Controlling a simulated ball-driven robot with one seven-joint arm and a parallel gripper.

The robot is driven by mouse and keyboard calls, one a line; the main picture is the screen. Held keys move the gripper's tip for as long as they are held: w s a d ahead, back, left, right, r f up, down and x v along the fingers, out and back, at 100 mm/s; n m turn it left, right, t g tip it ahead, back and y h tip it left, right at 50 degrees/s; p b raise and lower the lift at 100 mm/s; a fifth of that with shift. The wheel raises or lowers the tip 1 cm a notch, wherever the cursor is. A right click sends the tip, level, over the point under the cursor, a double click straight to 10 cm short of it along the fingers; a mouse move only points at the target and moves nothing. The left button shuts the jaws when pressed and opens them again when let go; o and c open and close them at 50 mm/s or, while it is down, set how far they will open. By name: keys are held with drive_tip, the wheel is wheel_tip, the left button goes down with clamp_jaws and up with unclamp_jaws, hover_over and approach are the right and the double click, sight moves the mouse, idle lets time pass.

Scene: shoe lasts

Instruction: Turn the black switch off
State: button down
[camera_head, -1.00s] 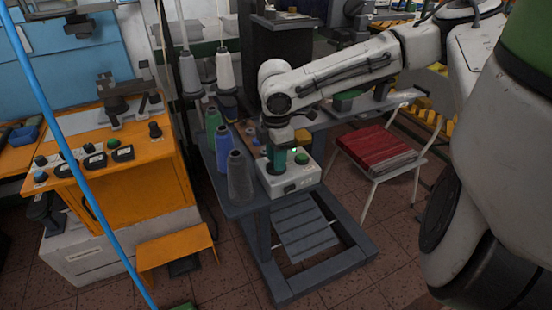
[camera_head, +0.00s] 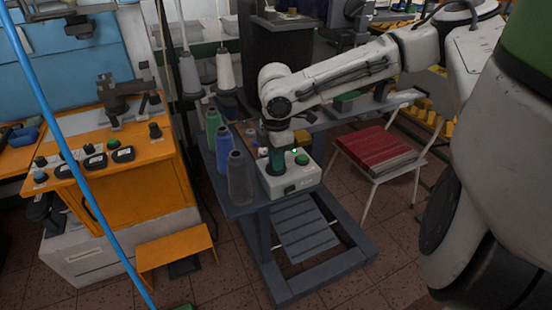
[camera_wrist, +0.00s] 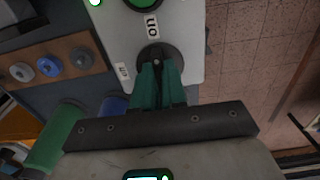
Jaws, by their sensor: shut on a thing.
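A white control box (camera_head: 308,179) stands on the small grey table, and its top fills the upper middle of the wrist view (camera_wrist: 185,75). The black switch (camera_wrist: 153,52) is a round knob on the box, beside labels reading "on" and what looks like "off". My gripper (camera_wrist: 157,66) has green fingers that come together on the switch and cover part of it. In the head view my gripper (camera_head: 277,168) points down onto the box and hides the switch. A green button (camera_head: 301,159) sits beside it on the box, with a small lit green lamp.
Thread cones in green, blue and grey (camera_head: 239,178) stand left of the box. An orange cabinet (camera_head: 140,200) with knobs stands at the left.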

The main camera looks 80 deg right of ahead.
drive_tip(key=shift+r+n+p, duration=0.1)
drive_tip(key=shift+n+p, duration=0.2)
drive_tip(key=shift+p, duration=0.25)
drive_tip(key=shift+n+p, duration=0.3)
drive_tip(key=shift+p, duration=0.05)
drive_tip(key=shift+r+n+p, duration=0.1)
drive_tip(key=shift+n+p, duration=1)
drive_tip(key=shift+p, duration=0.1)
drive_tip(key=n+p, duration=0.3)
drive_tip(key=n, duration=0.1)
drive_tip(key=shift+n, duration=0.3)
drive_tip(key=n+p, duration=0.1)
drive_tip(key=n, duration=0.6)
drive_tip(key=n+p, duration=0.1)
drive_tip(key=n, duration=0.1)
drive_tip(key=shift+f+n, duration=0.2)
drive_tip(key=shift+n, duration=0.1)
drive_tip(key=c, duration=1.2)
unclamp_jaws()
